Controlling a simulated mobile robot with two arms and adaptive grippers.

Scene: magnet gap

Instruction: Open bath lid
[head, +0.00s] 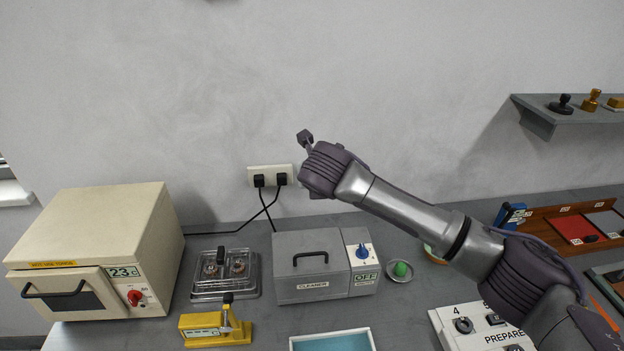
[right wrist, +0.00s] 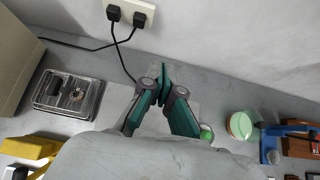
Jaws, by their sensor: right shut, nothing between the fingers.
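The bath is a grey box marked CLEANER (head: 325,272) on the bench in the head view. Its lid (head: 300,245) is down and has a black arched handle (head: 310,256) on it. A blue knob (head: 362,251) sits at its right, above a display reading OFF. My right arm reaches in from the right, its wrist above and behind the bath, apart from the handle. In the right wrist view the right gripper (right wrist: 164,88) is shut and empty. My left gripper is not in view.
A cream oven (head: 95,250) and a metal tray (head: 225,275) stand left of the bath. A yellow device (head: 215,325) and a blue-topped tray (head: 332,342) are in front. A small dish with a green item (head: 401,269) is to the right. A wall socket (head: 270,177) is behind.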

